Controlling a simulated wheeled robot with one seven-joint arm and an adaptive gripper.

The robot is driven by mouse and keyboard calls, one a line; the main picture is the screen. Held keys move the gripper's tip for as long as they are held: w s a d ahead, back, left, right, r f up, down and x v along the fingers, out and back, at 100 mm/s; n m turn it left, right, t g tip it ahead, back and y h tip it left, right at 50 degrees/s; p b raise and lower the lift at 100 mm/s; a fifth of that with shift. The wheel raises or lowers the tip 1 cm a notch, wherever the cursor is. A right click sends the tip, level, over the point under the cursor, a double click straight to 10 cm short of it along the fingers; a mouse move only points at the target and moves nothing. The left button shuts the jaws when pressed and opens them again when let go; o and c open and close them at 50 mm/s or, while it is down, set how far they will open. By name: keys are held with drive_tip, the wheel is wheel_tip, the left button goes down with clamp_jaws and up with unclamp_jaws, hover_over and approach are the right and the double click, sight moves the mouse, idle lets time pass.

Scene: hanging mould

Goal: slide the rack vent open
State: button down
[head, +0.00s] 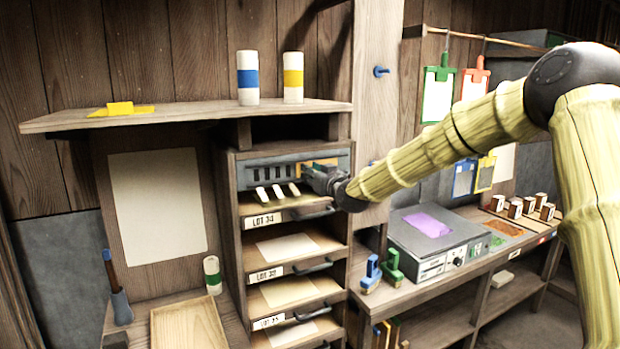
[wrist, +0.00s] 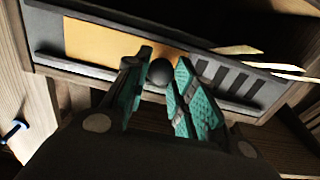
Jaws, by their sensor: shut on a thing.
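The rack vent is a grey slotted strip (head: 268,174) across the top of the wooden rack (head: 228,215) in the head view. In the wrist view the vent's slots (wrist: 222,76) show as dark slanted openings, with an orange-yellow panel (wrist: 95,42) to their left. My gripper (head: 312,177) is at the right part of the vent. In the wrist view my gripper (wrist: 158,85) has its teal-padded fingers on either side of a dark round knob (wrist: 160,72) at the vent's front, shut on it. The lower part of the knob is hidden between the fingers.
Pale tabs (head: 277,191) stick out just below the vent. Drawers with labels such as LOT 34 (head: 268,219) and dark handles (head: 318,213) lie beneath. A wooden shelf (head: 200,114) with two banded cylinders overhangs the rack. A post (head: 376,120) with a blue peg stands right of it.

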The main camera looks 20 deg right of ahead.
drive_tip(key=shift+d+r, duration=0.15)
drive_tip(key=shift+d, duration=0.05)
drive_tip(key=c, duration=1.4)
unclamp_jaws()
drive_tip(key=shift+o, duration=1.1)
drive_tip(key=shift+d, duration=0.2)
drive_tip(key=shift+a, duration=0.2)
drive_tip(key=s+d, duration=0.2)
drive_tip(key=s, duration=0.9)
drive_tip(key=shift+s+d, duration=0.35)
